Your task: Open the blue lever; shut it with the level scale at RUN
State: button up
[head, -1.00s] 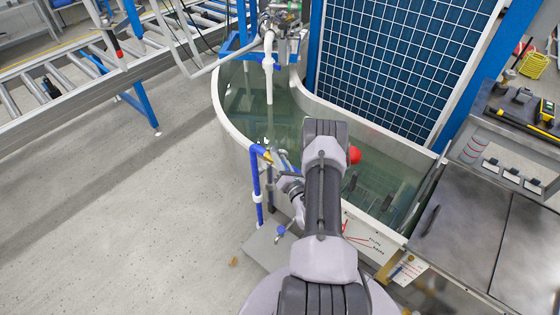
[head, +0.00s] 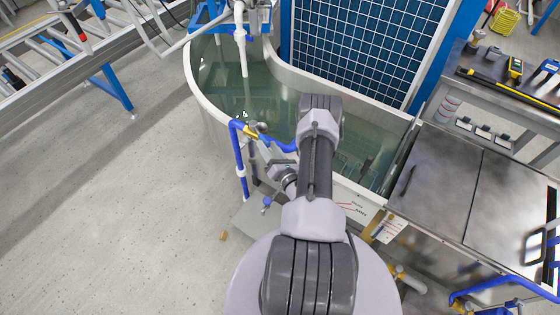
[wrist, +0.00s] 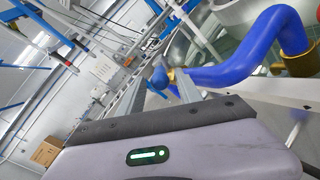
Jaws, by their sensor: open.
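A blue pipe (head: 238,160) stands at the near wall of the curved water tank (head: 205,120), with a brass fitting (head: 250,132) near its top. A blue bar (head: 280,146) runs right from that fitting; I cannot tell whether it is the lever. A small blue handle (head: 266,201) sits lower down. My gripper (head: 268,155) is open beside the blue bar. In the wrist view a blue end with a brass collar (wrist: 160,76) shows between or just beyond my fingers; contact is unclear. The level scale (head: 352,208) is a white plate with red lines, partly behind my arm; its reading is hidden.
A metal-topped bench (head: 450,180) stands right of the tank, with tools on a shelf (head: 520,95) behind it. A roller conveyor (head: 60,70) is at upper left. Blue pipes (head: 500,285) stick out at lower right. The floor (head: 120,220) at left is clear.

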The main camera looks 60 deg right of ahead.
jog(key=p+v, duration=0.2)
jog(key=v, duration=0.8)
jog(key=shift+s, duration=0.15)
jog(key=shift+c, duration=0.2)
